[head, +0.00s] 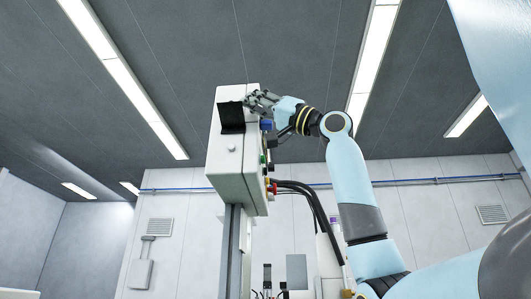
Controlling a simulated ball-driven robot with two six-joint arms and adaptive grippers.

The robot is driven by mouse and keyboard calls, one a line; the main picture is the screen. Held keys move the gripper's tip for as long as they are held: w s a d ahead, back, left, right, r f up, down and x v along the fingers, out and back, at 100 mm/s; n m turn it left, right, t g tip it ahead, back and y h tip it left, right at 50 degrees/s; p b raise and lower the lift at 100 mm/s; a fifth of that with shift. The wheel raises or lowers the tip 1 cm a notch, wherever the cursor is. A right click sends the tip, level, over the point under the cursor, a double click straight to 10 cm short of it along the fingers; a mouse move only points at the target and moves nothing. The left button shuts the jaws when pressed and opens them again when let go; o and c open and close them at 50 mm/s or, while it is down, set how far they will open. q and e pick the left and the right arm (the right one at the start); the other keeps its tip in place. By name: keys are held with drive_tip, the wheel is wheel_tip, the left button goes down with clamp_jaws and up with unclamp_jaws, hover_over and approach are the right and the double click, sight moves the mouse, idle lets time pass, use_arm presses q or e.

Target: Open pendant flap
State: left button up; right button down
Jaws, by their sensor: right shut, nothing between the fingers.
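The pendant (227,160) is a pale grey box on a grey post, high in the middle of the head view. A black flap (231,118) is on the upper part of its front face; I cannot tell how far it stands from the face. My right gripper (250,100) is shut and empty at the upper right edge of the pendant, close beside the flap's upper right corner. Whether its fingertips touch the flap is not clear. My left gripper is not in view.
Coloured connectors (268,170) stick out of the pendant's right side, with dark cables (305,196) curving down. The grey post (233,255) stands below the pendant. The space left of the pendant is clear. A grey wall box (140,273) hangs at the lower left.

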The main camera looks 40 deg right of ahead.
drive_tip(key=shift+p+x, duration=0.4)
drive_tip(key=shift+x, duration=0.8)
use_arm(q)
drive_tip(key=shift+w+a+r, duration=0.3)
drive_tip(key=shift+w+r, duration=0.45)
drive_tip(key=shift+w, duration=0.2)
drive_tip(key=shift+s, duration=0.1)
use_arm(e)
drive_tip(key=shift+f, duration=0.1)
drive_tip(key=n+y, duration=0.1)
drive_tip(key=n+g+y, duration=0.1)
drive_tip(key=n, duration=0.1)
drive_tip(key=s+a+f+n, duration=0.1)
drive_tip(key=shift+g+y, duration=0.4)
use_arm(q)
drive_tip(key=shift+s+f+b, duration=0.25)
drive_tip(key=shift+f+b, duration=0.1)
use_arm(e)
drive_tip(key=shift+s+a+f+n+g+y, duration=0.3)
drive_tip(key=shift+s+a+f+n, duration=0.15)
drive_tip(key=shift+n, duration=0.35)
drive_tip(key=shift+w, duration=0.1)
